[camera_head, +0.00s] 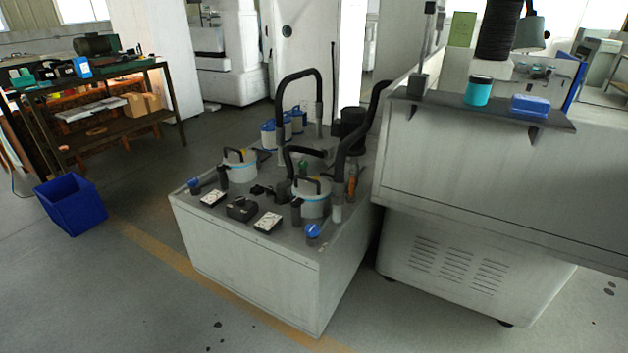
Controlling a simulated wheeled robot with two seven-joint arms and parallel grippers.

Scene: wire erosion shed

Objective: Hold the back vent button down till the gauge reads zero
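A grey cabinet (260,270) stands in the middle of the view. A white-faced gauge (213,198) lies near the farther pot, and another gauge (267,222) near the nearer one. Their needles are too small to read. A blue knob (194,183) sits at the left edge and another blue knob (312,231) at the front right. I cannot tell which part is the back vent button. Neither gripper shows.
Tall black hoses (301,73) arch over the cabinet top. A large grey machine (460,170) with a shelf (500,112) stands close at the right. A blue bin (71,205) is on the floor at the left, before a cluttered bench (75,85). The front floor is clear.

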